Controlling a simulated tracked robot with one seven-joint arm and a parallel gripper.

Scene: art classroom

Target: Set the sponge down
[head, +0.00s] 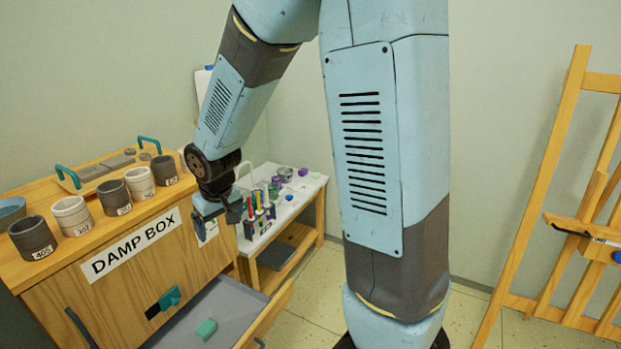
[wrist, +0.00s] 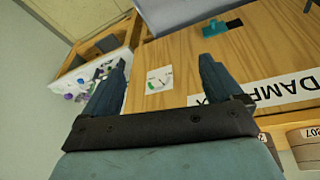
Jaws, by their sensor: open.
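A small teal block (head: 206,329), which looks like the sponge, lies on the grey floor of the open drawer (head: 240,308) in the head view. It is not seen in the wrist view. My gripper (head: 226,218) is above and beyond the drawer, by the upper right part of the damp box (head: 200,262). In the wrist view my gripper (wrist: 166,62) has its two fingers spread, with nothing between them but the wooden front behind. The fingers are apart from the block.
Several grey and white pots (head: 71,215) and a tray with teal handles (head: 95,172) stand on the damp box. A teal handle (head: 170,297) shows near the drawer. A white-topped table (head: 303,195) with bottles is behind my gripper. An easel (head: 540,210) stands right.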

